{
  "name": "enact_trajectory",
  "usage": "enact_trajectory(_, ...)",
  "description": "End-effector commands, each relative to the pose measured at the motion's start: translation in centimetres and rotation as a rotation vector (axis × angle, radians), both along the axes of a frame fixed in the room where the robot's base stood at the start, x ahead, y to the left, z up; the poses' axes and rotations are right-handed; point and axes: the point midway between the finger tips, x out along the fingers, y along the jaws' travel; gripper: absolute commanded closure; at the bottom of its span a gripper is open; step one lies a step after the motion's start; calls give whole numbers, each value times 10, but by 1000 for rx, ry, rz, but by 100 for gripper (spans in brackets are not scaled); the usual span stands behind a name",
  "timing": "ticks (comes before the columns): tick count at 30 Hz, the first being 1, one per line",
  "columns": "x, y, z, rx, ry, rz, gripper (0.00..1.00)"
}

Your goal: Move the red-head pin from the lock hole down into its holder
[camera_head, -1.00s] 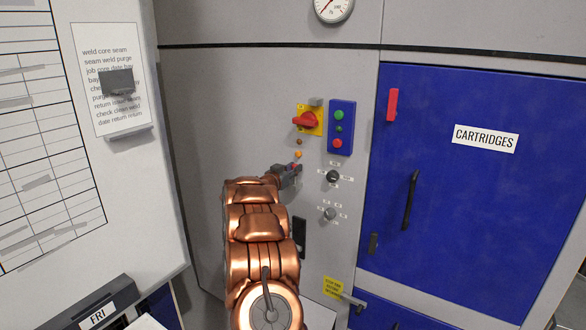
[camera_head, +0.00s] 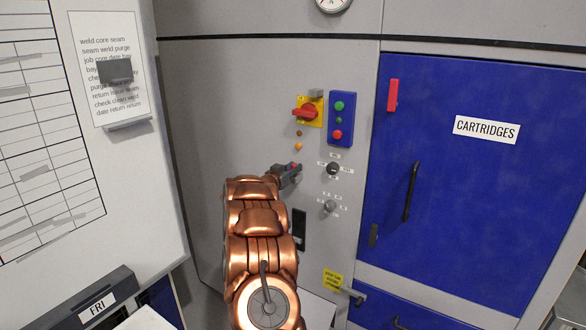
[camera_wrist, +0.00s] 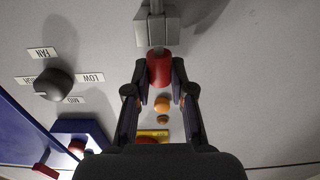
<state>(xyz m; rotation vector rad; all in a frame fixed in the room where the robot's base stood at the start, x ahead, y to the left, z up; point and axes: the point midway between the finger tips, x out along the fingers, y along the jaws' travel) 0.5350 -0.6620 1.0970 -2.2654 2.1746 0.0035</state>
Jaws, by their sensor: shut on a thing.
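My gripper (camera_wrist: 160,92) is shut on the red head of the pin (camera_wrist: 160,68) in the wrist view, with one dark finger on each side. A short grey shank runs from the head toward a grey block-shaped holder (camera_wrist: 158,32) on the panel. I cannot tell whether the shank tip is inside the holder or just short of it. My copper arm hides the area below. I cannot clearly make out the lock hole.
A red rotary switch (camera_head: 305,111) on a yellow plate and a blue button box (camera_head: 341,119) are above my gripper. The FAN knob (camera_wrist: 53,84) is close beside it. A blue cartridge door (camera_head: 465,190) with a black handle is at right. A whiteboard (camera_head: 60,130) stands at left.

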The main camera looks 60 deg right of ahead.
Motion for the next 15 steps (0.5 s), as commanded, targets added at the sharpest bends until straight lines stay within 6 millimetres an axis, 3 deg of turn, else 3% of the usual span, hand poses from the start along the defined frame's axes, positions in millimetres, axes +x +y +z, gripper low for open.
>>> enact_trajectory(13,0,0,-1,-1,0,0,100)
enact_trajectory(14,0,0,-1,0,0,0,74)
enact_trajectory(15,0,0,-1,0,0,0,70)
